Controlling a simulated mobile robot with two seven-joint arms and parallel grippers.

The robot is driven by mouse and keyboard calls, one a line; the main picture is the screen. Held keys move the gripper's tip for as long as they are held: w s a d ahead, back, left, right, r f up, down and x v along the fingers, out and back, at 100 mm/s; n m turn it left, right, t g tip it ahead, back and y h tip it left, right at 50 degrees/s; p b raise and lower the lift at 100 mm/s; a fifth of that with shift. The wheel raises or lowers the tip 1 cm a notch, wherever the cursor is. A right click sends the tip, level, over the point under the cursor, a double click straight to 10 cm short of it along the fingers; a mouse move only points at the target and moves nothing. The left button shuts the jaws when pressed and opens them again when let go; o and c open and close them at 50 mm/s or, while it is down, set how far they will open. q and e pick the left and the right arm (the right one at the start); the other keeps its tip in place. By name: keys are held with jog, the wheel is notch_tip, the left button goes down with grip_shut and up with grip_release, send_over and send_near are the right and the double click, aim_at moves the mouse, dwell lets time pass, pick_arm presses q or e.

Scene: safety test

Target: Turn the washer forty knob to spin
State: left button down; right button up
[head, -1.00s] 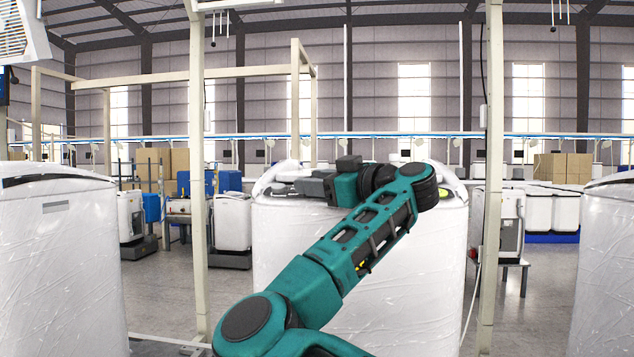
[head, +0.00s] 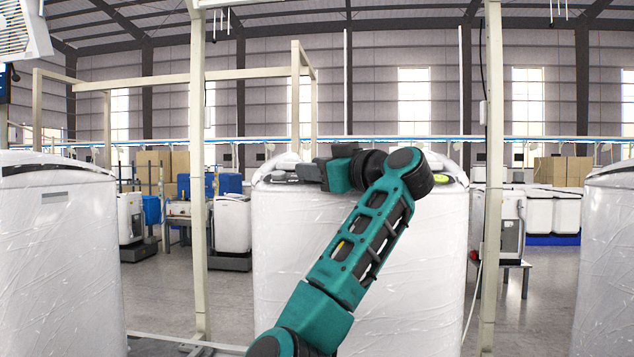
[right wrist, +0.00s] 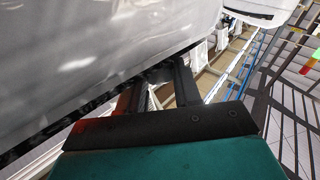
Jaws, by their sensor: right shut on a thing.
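The white, film-wrapped washer (head: 285,265) stands upright in the middle of the head view, with its control panel along the top. My right arm reaches across its front. My right gripper (head: 285,176) is at the left part of the panel, its fingers pointing left. In the right wrist view the two dark fingers (right wrist: 158,95) are beside the washer's pale surface (right wrist: 90,50), shut on a small part that I take to be the knob; it is mostly hidden. My left gripper is not in view.
Other wrapped white machines stand at the left (head: 60,260) and right (head: 610,260). Cream posts (head: 199,200) rise on both sides of the washer. Cardboard boxes (head: 160,165) are behind. Open grey floor shows between the machines.

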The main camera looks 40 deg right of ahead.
jog(key=shift+a+f+m+h+b, duration=0.1)
jog(key=shift+f+m+h+b, duration=0.25)
jog(key=shift+m+h+b, duration=0.55)
jog(key=shift+a+r+h, duration=0.1)
jog(key=shift+h, duration=0.6)
jog(key=m+h, duration=0.2)
jog(key=shift+w+a+r+h+p, duration=0.1)
jog(key=shift+a+h+p, duration=0.05)
jog(key=shift+h+p, duration=0.2)
jog(key=m+g+h+p, duration=0.1)
jog(key=m+h, duration=0.1)
jog(key=h, duration=0.1)
jog(key=shift+a+r+m, duration=0.1)
jog(key=shift+m, duration=0.3)
jog(key=m+g+h, duration=0.1)
jog(key=m+g+h+p, duration=0.1)
jog(key=m+h, duration=0.1)
jog(key=shift+w+a+h, duration=0.15)
jog(key=shift+h, duration=0.1)
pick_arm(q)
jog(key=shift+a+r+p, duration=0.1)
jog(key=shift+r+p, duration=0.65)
pick_arm(e)
jog(key=shift+m+g+h, duration=1.3)
jog(key=shift+m+h, duration=0.1)
jog(key=shift+m, duration=0.1)
jog(key=o, duration=1)
